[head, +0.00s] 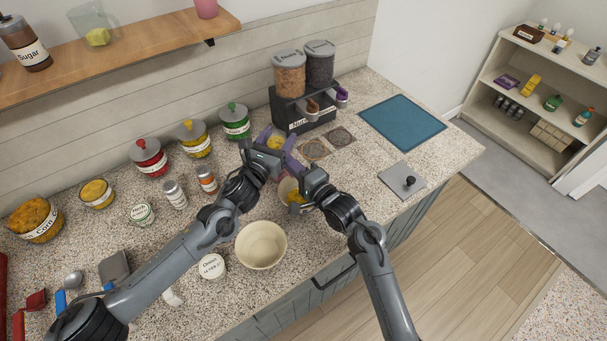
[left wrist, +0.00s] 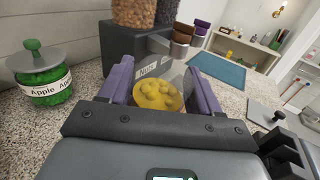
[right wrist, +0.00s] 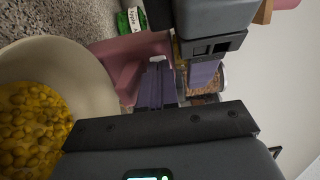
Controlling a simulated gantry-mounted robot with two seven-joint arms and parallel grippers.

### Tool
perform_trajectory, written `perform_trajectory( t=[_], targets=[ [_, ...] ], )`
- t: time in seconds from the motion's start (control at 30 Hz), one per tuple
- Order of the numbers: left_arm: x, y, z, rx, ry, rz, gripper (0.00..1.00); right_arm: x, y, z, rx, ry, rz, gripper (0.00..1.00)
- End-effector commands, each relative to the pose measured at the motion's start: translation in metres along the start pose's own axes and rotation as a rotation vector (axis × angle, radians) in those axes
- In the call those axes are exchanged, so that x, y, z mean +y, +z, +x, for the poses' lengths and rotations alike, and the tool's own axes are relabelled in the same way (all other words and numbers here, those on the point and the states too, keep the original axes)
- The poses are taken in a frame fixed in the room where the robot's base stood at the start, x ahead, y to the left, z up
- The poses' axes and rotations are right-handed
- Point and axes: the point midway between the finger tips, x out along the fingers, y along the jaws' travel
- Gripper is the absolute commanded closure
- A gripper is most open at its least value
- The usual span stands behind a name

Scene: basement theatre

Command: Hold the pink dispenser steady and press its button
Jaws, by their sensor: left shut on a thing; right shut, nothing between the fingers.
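The pink dispenser (right wrist: 128,62) shows in the right wrist view, beside the rim of a cream bowl (right wrist: 88,72) holding yellow pieces. My left gripper (head: 278,142) is shut on the dispenser, with its purple fingers on either side of the round top full of yellow pieces (left wrist: 158,96). My right gripper (right wrist: 157,72) is shut and empty, its fingertips close to the dispenser's front. Whether they touch it I cannot tell. The button is not distinguishable. In the head view the arms hide most of the dispenser, and the filled bowl (head: 287,190) shows in part below it.
An empty cream bowl (head: 262,245) stands nearer the counter's front edge. A black double dispenser (head: 303,108) stands behind my grippers. Lidded jars (head: 149,158) line the left back. A blue mat (head: 403,122) and a grey board with a knob (head: 402,181) lie right.

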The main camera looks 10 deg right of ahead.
Motion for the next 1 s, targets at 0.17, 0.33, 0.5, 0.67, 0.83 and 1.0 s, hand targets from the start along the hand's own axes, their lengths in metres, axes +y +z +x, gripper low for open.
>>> perform_trajectory(
  t=[0.17,0.33,0.5,0.67,0.83,1.0],
  targets=[
    [-0.015,-0.006,-0.001,0.009,-0.029,-0.007,0.75,-0.002,0.001,-0.015,-0.001,-0.006,0.0,1.0],
    [-0.012,-0.007,-0.001,0.011,-0.022,-0.005,0.75,-0.001,0.002,-0.045,-0.002,-0.003,-0.001,1.0],
    [-0.009,-0.007,-0.001,0.012,-0.016,-0.003,0.76,0.0,0.001,-0.077,-0.002,-0.002,-0.001,1.0],
    [-0.007,-0.007,-0.001,0.012,-0.013,-0.002,0.76,0.0,0.001,-0.1,-0.002,-0.001,-0.002,1.0],
    [-0.006,-0.007,-0.001,0.012,-0.012,-0.001,0.76,0.0,0.001,-0.114,-0.002,-0.002,0.0,1.0],
    [-0.006,-0.007,-0.001,0.012,-0.011,-0.001,0.76,0.0,0.001,-0.118,-0.003,-0.001,0.0,1.0]
  ],
)
